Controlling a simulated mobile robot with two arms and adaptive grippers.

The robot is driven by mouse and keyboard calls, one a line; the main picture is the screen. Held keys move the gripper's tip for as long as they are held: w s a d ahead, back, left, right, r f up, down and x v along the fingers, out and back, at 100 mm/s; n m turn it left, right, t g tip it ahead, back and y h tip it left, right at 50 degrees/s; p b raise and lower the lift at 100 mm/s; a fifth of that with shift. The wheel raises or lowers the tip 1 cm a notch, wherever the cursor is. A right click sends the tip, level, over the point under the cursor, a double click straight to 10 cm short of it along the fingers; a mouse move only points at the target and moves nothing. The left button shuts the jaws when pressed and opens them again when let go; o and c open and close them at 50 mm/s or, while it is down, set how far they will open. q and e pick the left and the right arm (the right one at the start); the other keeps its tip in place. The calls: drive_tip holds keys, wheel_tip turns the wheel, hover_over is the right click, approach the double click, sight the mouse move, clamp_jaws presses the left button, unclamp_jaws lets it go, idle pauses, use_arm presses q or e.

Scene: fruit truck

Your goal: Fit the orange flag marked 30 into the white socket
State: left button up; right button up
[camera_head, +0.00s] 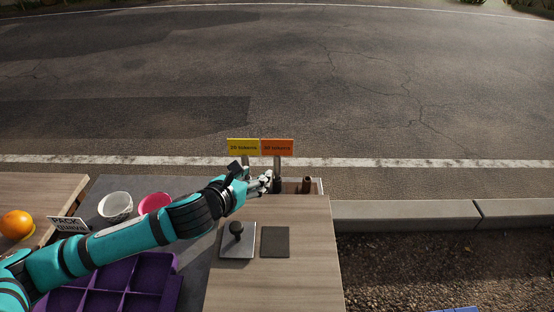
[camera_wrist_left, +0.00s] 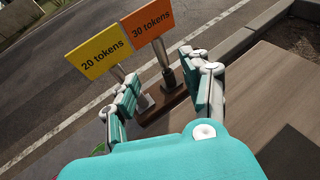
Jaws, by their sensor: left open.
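The orange flag (camera_head: 277,147), reading "30 tokens", stands upright on a grey post beside the yellow "20 tokens" flag (camera_head: 243,147), at the far edge of the counter. The orange flag also shows in the left wrist view (camera_wrist_left: 147,27), left of it the yellow one (camera_wrist_left: 98,52). My left gripper (camera_head: 264,181) is at the posts, below the flags. In the left wrist view its open fingers (camera_wrist_left: 160,68) are on either side of the orange flag's post, with gaps visible. The post's foot meets a dark collar (camera_wrist_left: 168,80). I cannot make out the white socket clearly. My right gripper is out of view.
A grey plate with a black knob (camera_head: 236,239) and a dark square (camera_head: 275,242) lie on the wooden counter (camera_head: 310,275). Bowls (camera_head: 115,206) stand left. The counter's right front is clear.

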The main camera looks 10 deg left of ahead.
sight(275, 163)
use_arm(q)
drive_tip(key=x, duration=0.7)
drive_tip(key=shift+w+d+f+p, duration=0.1)
drive_tip(key=shift+p, duration=0.25)
drive_tip(key=x, duration=0.3)
drive_tip(key=p+x, duration=0.1)
drive_tip(key=x, duration=0.1)
drive_tip(key=shift+w+f, duration=0.2)
drive_tip(key=shift+f, duration=0.2)
drive_tip(key=shift+s, duration=0.1)
drive_tip(key=shift+c, duration=0.8)
clamp_jaws()
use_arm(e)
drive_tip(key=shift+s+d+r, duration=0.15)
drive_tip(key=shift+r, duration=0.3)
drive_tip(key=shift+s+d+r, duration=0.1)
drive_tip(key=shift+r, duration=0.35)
